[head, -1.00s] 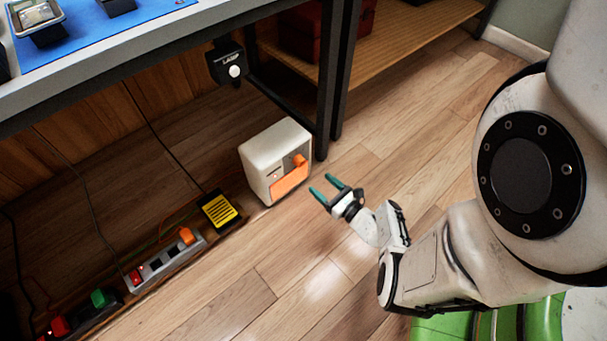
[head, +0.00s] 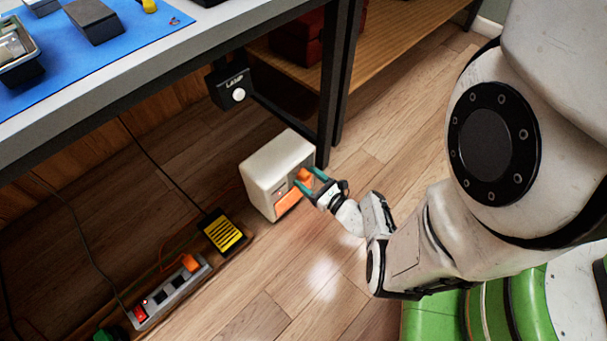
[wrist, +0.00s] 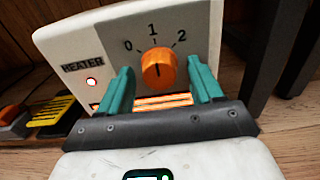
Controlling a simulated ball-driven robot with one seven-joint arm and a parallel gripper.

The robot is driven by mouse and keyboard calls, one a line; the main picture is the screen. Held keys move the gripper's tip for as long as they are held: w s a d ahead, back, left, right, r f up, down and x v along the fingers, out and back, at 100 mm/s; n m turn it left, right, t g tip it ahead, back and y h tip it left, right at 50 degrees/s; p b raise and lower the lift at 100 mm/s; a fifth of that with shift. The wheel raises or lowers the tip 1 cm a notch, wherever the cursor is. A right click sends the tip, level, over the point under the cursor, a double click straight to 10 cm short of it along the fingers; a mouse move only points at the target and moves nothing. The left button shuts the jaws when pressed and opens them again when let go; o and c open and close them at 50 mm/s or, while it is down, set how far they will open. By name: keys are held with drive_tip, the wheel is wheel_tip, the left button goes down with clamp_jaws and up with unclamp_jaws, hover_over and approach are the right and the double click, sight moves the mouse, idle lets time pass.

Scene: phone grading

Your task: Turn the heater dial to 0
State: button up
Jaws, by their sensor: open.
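The heater (head: 268,166) is a white box on the floor by the table leg; it also shows in the wrist view (wrist: 75,45). Its orange dial (wrist: 158,69) sits on a grey panel under the marks 0, 1 and 2. A dark line on the dial stands roughly upright, about in line with 1. A small red-ringed light and a glowing orange grille (wrist: 150,101) show on the front. My gripper (head: 308,178) is open, its teal fingers on the left and right of the dial. I cannot tell whether they touch it.
A dark table leg (head: 338,85) stands close behind the heater. A lamp switch box (head: 231,86) hangs under the table. A yellow-black block (head: 222,232) and a power strip (head: 170,292) lie left of the heater. The floor in front is clear.

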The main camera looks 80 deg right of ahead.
drive_tip(key=c, duration=1.1)
drive_tip(key=shift+o, duration=0.2)
drive_tip(key=shift+n, duration=0.3)
drive_tip(key=n+b, duration=0.1)
drive_tip(key=n, duration=0.3)
drive_tip(key=shift+b, duration=0.35)
drive_tip(key=shift+n+b, duration=0.65)
drive_tip(key=shift+n, duration=1.55)
drive_tip(key=o, duration=1.1)
drive_tip(key=shift+c, duration=0.2)
